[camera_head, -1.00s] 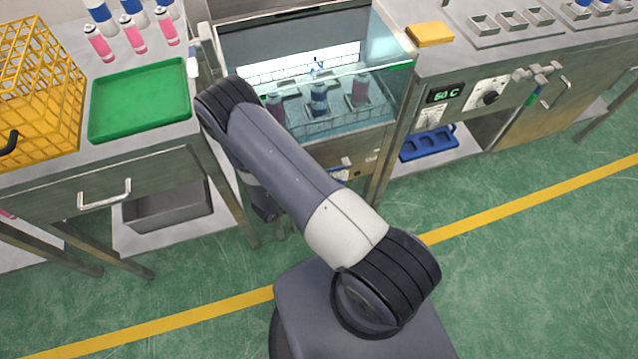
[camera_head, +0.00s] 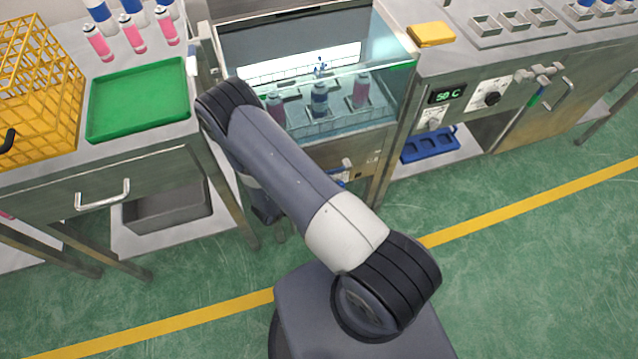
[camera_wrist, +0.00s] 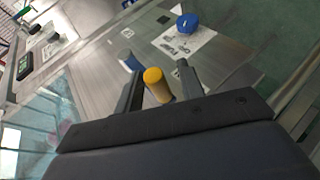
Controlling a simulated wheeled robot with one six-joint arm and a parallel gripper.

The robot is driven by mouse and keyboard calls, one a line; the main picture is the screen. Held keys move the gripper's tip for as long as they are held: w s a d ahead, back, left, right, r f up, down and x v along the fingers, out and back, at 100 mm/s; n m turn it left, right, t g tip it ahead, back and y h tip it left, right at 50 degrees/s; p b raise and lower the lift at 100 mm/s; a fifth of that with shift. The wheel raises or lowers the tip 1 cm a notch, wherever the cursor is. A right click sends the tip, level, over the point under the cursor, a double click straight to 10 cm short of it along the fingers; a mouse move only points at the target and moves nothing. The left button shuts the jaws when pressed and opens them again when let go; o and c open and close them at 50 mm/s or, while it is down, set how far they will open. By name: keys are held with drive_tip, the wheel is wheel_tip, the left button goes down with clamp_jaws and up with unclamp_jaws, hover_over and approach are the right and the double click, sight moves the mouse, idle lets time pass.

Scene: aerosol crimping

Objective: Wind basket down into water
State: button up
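The wire basket (camera_head: 335,126) sits inside the glass-fronted water tank (camera_head: 395,100). The basket's depth in the water is hard to judge through the glass. In the head view, my arm covers the tank's front left and hides the gripper's hold.
A green tray (camera_head: 138,100) and yellow wire crate (camera_head: 40,90) stand on the left bench. A display reading 50 C (camera_head: 447,94) is right of the tank. A blue valve handle (camera_wrist: 187,22) is on the panel beyond my gripper.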

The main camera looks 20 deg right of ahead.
drive_tip(key=v, duration=1.1)
drive_tip(key=shift+d, duration=0.1)
drive_tip(key=x, duration=1)
drive_tip(key=shift+w+d+f, duration=0.15)
drive_tip(key=shift+d+f, duration=0.1)
drive_tip(key=shift+d, duration=0.05)
drive_tip(key=shift+r, duration=0.15)
